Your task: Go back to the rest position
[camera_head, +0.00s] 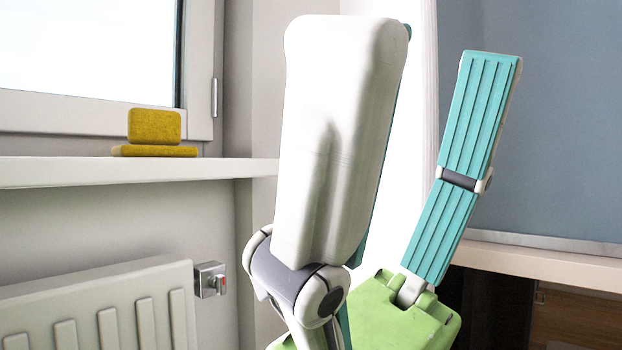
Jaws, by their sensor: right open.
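My right gripper (425,48) fills the middle of the head view, close to the camera, with its fingers pointing up. It is open and nothing is between its fingers. A broad white finger is at the left and a jointed, ribbed teal finger is at the right, with a wide gap between them. The green palm shows at the bottom. My left gripper is not in this view.
Two yellow sponge-like blocks (154,126) are on the white window sill (60,172), one flat and one upright. A white radiator (143,318) with a valve (209,280) is below. A pale ledge (545,265) runs at the right, under a blue-grey panel (565,130).

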